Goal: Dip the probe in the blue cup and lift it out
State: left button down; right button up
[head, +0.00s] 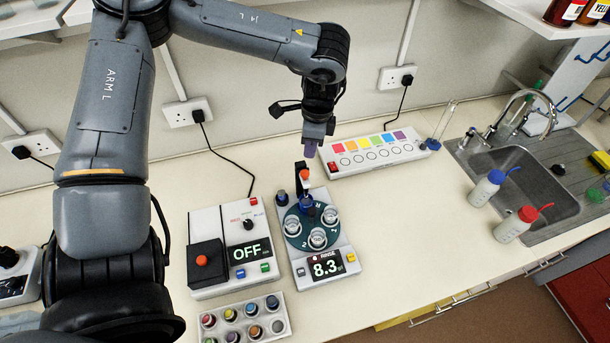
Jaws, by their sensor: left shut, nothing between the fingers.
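A pH-meter-like unit (347,250) stands mid-bench, its display reading RINSE and 8.3. Its round teal turntable (306,236) carries several small cups, including a clear cup (317,239) at the front. The probe holder (304,174), dark with an orange-red and white part, stands upright at the back. A small blue shape (306,203) below it looks like the blue cup; I cannot tell whether the probe tip is inside it. My left gripper (311,149) points down just above the holder, shut and empty, apparently apart from it. My right gripper is not in view.
Left of the unit is a white box (238,222) showing OFF, with a rack of coloured vials (243,320) in front. A strip with coloured squares (375,152) lies behind right. Wash bottles (487,188) stand by the sink (545,170). The bench between is clear.

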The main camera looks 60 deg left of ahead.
aim_at(306, 172)
pick_arm(q)
jog(key=shift+f, duration=0.1)
jog(key=shift+s+f+b, duration=0.1)
jog(key=shift+f+b, duration=0.6)
jog(key=shift+f, duration=0.4)
jog(key=shift+s+a+f+b, duration=0.1)
jog(key=shift+f+b, duration=0.5)
jog(key=shift+f, duration=0.55)
jog(key=shift+s+a+f+b, duration=0.1)
jog(key=shift+f+b, duration=0.45)
jog(key=shift+f, duration=0.6)
jog(key=shift+f, duration=0.1)
